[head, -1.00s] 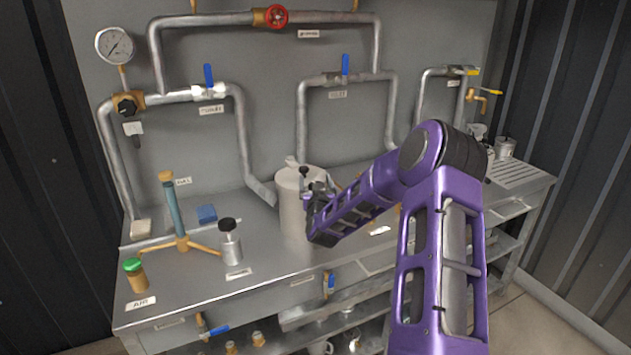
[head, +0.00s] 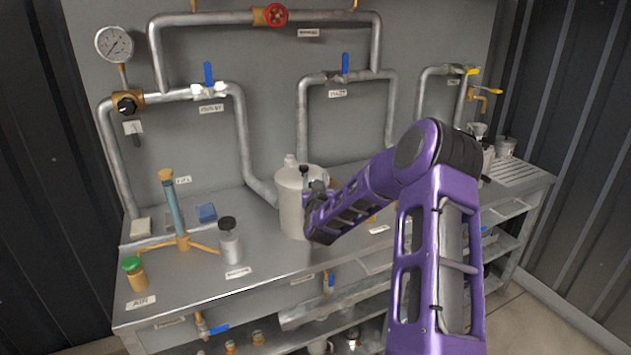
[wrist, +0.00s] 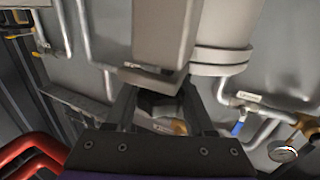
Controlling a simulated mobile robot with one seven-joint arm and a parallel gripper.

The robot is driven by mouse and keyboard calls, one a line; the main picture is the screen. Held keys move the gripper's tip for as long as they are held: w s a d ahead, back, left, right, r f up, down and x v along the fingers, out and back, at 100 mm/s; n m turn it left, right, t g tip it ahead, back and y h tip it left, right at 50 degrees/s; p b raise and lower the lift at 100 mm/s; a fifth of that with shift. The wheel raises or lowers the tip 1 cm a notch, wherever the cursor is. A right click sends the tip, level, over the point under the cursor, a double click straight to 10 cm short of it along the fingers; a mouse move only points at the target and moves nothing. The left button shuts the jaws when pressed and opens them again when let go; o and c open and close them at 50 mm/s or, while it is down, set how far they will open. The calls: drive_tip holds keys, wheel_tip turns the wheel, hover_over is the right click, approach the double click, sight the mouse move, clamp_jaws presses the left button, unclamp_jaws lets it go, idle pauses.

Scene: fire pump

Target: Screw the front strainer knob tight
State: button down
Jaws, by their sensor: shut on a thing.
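The strainer is a cream, upright cylinder (head: 292,205) on the bench, left of my gripper in the head view. Its pale wall also shows in the wrist view (wrist: 222,58). A small black knob (head: 304,170) stands at its upper front side, just beside my gripper (head: 311,192). In the wrist view my gripper (wrist: 160,100) is shut on a dark knob-like piece (wrist: 158,103), which I take as the front strainer knob. A pale block (wrist: 165,35) lies in front of the fingers. My wrist hides much of the contact in the head view.
Left on the bench are a blue-tubed stand (head: 175,210), a silver bottle with a dark cap (head: 229,240) and a green-capped jar (head: 135,273). Valved pipes (head: 240,130) run along the back panel. Bare bench (head: 270,255) lies in front of the strainer.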

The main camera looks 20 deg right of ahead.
drive_tip(key=shift+m+g+h+b, duration=0.6)
drive_tip(key=shift+m+h+b, duration=0.2)
drive_tip(key=shift+h+b, duration=0.25)
drive_tip(key=shift+s+d+m+g+h+b, duration=0.1)
drive_tip(key=shift+d+m+g+h+b, duration=0.1)
drive_tip(key=shift+m+g+h, duration=0.35)
drive_tip(key=shift+s+d+m+g+h+b, duration=0.15)
drive_tip(key=shift+m+h, duration=0.2)
drive_tip(key=shift+h, duration=0.35)
drive_tip(key=shift+c, duration=1.4)
unclamp_jaws()
drive_tip(key=shift+p, duration=0.3)
